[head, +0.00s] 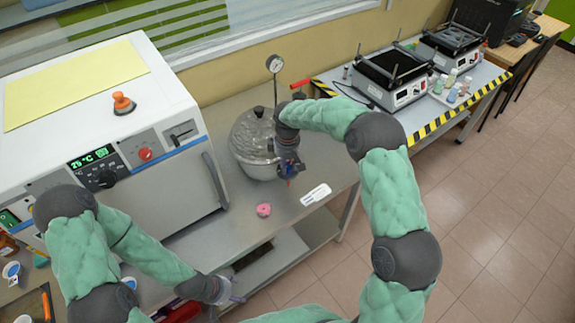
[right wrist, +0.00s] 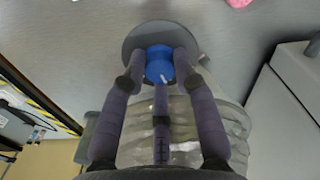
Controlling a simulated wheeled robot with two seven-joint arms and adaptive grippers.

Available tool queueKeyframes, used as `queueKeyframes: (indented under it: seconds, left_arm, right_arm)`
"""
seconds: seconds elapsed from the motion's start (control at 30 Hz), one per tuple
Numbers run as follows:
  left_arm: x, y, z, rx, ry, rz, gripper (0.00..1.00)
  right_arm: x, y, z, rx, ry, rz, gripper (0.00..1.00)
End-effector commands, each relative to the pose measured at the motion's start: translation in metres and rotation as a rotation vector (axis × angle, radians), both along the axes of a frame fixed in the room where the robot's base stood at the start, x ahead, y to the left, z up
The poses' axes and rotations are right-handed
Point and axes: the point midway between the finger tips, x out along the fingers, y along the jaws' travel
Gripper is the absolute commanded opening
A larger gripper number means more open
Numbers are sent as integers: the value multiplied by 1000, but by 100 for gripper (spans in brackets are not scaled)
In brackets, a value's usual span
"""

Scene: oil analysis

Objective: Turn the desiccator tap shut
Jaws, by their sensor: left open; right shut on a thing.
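The desiccator (head: 250,150), a glass vessel with a domed lid, stands on the metal bench right of the white oven. Its blue tap (right wrist: 158,66) sits in front of a round grey disc (right wrist: 133,40) in the right wrist view. A small white mark shows on the tap. My right gripper (right wrist: 160,68) has its fingers closed around the tap; in the head view it (head: 289,172) is at the desiccator's right side, largely covering the tap. My left gripper (head: 236,298) is open and empty, low by the bench's front edge, away from the desiccator.
A pressure gauge (head: 274,64) and a red handle (head: 300,83) stand behind the desiccator. A pink item (head: 264,210) and a white label (head: 315,194) lie on the bench in front. The oven (head: 150,150) bounds the left. Hotplates (head: 392,78) stand at the back right.

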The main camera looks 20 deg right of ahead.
Motion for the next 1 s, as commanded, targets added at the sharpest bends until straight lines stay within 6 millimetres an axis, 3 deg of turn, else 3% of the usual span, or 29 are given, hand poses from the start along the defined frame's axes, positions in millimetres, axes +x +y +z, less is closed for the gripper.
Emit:
queueKeyframes:
  seconds: [0.43,1.0]
  left_arm:
    - [0,0,-2,0,0,0,63]
    - [0,0,-2,0,0,0,63]
  right_arm:
    - [0,0,0,0,-1,-229,0]
    - [1,0,1,0,-3,-263,0]
